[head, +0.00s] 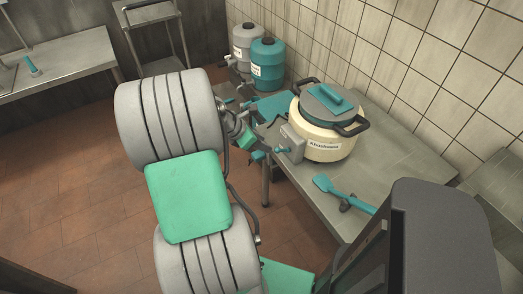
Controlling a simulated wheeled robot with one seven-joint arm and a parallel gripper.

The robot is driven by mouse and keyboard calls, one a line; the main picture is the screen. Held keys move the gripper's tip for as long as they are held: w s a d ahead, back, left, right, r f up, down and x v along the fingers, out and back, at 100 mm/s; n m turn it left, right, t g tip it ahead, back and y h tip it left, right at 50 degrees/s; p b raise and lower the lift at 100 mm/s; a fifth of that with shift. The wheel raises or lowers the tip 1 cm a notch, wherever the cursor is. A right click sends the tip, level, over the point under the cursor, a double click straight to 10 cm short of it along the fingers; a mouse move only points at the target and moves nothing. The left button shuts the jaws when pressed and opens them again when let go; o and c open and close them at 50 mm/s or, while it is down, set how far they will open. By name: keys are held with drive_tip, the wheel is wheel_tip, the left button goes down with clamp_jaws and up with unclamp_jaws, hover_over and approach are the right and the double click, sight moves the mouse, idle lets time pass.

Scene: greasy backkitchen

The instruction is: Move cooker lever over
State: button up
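The cooker (318,143) is a round cream pot with a grey and teal lid and dark side handles. It stands on the steel bench against the tiled wall, with a label on its front. A grey control box (293,138) sits on its left side. A small grey lever-like part (284,150) sticks out at the box toward my gripper. My gripper (262,150) is just left of the box, at the bench's front edge. My arm partly hides it, and I cannot tell whether its fingers are open or touch the lever.
A grey jug (246,45) and a teal jug (267,68) stand at the back, near a flat teal item (272,104). Another steel table (60,65) is at the far left.

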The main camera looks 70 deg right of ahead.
sight(275, 150)
drive_tip(key=b+x, duration=0.8)
drive_tip(key=b, duration=0.2)
drive_tip(key=shift+s+f, duration=0.15)
drive_tip(key=shift+f, duration=0.25)
drive_tip(key=shift+r+p, duration=0.3)
drive_tip(key=shift+r, duration=0.2)
drive_tip(key=shift+c, duration=0.6)
clamp_jaws()
drive_tip(key=shift+f, duration=0.15)
